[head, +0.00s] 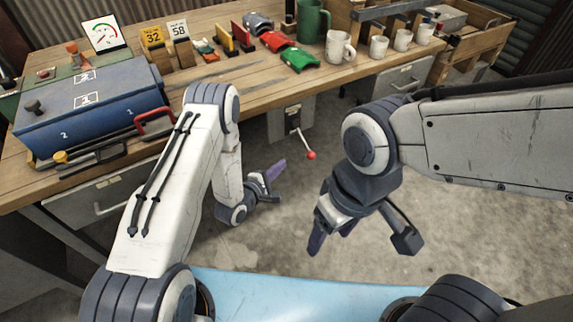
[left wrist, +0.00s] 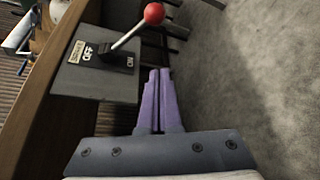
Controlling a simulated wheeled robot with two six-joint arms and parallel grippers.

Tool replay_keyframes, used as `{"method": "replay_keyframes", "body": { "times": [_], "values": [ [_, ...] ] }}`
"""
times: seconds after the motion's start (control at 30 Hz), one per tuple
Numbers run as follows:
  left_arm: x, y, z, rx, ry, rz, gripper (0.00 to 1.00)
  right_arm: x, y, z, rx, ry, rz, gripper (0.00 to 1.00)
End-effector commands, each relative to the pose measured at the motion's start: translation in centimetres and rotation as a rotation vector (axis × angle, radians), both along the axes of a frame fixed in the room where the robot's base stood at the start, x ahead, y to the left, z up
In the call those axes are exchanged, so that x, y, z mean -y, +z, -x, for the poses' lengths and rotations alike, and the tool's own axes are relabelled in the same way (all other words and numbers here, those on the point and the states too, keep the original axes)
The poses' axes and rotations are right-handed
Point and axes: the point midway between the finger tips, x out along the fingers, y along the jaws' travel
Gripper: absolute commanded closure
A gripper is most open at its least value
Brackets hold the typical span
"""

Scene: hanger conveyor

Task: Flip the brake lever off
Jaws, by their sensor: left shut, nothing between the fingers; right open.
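The brake lever (head: 311,155) has a metal rod and a red ball knob. It juts from a grey box (head: 278,127) under the bench's front edge. In the left wrist view the red knob (left wrist: 154,14) is at the top, and the grey box face (left wrist: 72,83) carries OFF and ON labels. The rod leans to the right, toward the ON side. My left gripper (head: 279,170) is shut and empty, below and left of the knob; its purple fingers (left wrist: 157,88) are together, apart from the lever. My right gripper (head: 316,236) is open and empty, lower and to the right.
The wooden bench (head: 225,88) holds a blue toolbox (head: 95,108) at left, number cards, red and green parts, and several white mugs at the back right. A drawer (head: 402,78) is right of the lever. Grey floor lies open below.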

Motion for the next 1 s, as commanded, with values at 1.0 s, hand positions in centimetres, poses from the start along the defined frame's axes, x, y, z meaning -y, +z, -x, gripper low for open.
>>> {"method": "replay_keyframes", "body": {
  "times": [1.0],
  "values": [
    [6.4,0.0,-4.7,0.000,0.001,-0.001,1.00,0.0,-1.1,0.0,0.000,0.000,0.000,0.31]
  ]
}}
